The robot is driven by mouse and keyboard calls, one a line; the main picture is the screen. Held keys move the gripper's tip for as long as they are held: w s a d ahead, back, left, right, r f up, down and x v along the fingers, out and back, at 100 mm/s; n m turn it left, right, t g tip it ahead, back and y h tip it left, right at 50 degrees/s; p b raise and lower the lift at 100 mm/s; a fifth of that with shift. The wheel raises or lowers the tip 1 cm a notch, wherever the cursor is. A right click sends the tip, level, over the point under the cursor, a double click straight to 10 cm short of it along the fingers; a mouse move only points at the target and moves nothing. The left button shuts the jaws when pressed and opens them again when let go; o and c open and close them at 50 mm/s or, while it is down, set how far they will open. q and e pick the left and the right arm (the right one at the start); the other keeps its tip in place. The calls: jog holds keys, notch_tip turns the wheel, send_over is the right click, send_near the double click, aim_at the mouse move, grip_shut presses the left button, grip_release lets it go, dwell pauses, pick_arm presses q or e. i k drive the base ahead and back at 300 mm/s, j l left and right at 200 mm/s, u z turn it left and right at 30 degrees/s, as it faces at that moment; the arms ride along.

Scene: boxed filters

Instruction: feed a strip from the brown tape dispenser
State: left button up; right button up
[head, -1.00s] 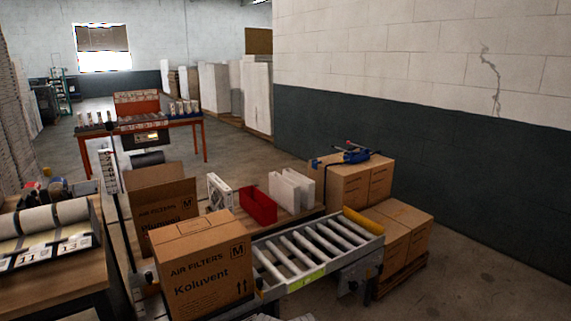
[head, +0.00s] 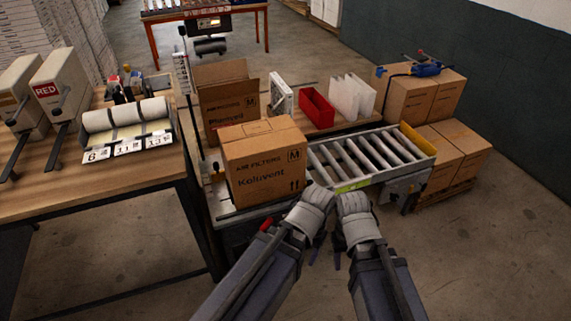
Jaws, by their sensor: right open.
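Two cream machines with long black levers stand at the left edge of the left table. The nearer to the middle, a machine marked RED (head: 62,83), is a dispenser by its look. The machine beside it (head: 21,86) is cut by the picture's edge and I cannot read its label; I cannot tell whether it is the brown tape dispenser. No strip of tape is visible. My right gripper (head: 341,250) is open and empty, low in front of the carton and rollers. My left gripper (head: 314,250) is close beside it, its jaws mostly hidden. Both are far right of the machines.
A label holder (head: 128,122) with numbered rolls sits on the wooden table (head: 35,192). A closed Koluvent carton (head: 263,165) stands before an open carton (head: 227,99). A red bin (head: 317,108) and roller conveyor (head: 370,153) lie right.

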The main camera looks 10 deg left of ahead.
aim_at(10, 123)
jog(key=u, duration=2.05)
